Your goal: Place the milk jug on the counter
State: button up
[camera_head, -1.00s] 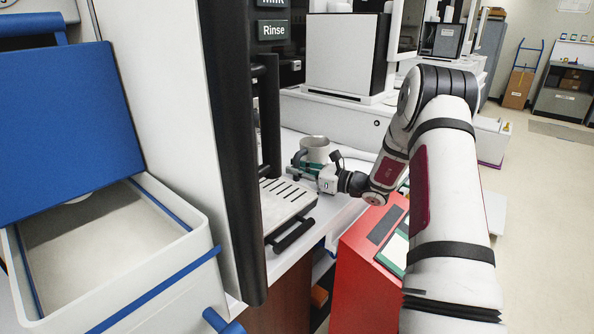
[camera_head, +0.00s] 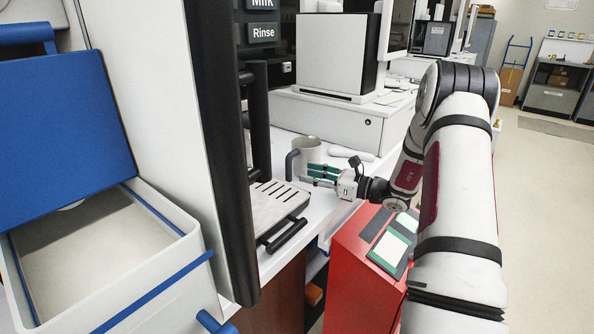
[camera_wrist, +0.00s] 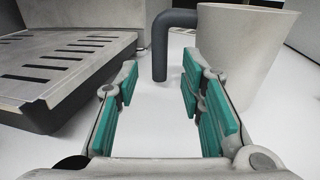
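The milk jug (camera_head: 311,153) is a pale grey metal cup with a dark handle (camera_head: 291,164). It stands upright on the white counter (camera_head: 334,176), behind the drip tray. In the wrist view the jug (camera_wrist: 243,50) is at upper right and its handle (camera_wrist: 160,48) points left. My gripper (camera_head: 312,174) is just in front of the jug, low over the counter. In the wrist view the green-padded fingers of my gripper (camera_wrist: 160,92) are spread, with only bare counter between them. The handle is beyond the fingertips.
The slotted drip tray (camera_head: 277,207) of the coffee machine is left of my gripper. A dark machine column (camera_head: 222,150) stands close on the left. A red unit (camera_head: 352,265) is below my forearm. A white boxy machine (camera_head: 335,52) stands behind the jug.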

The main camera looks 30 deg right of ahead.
jog(key=shift+v, duration=2.25)
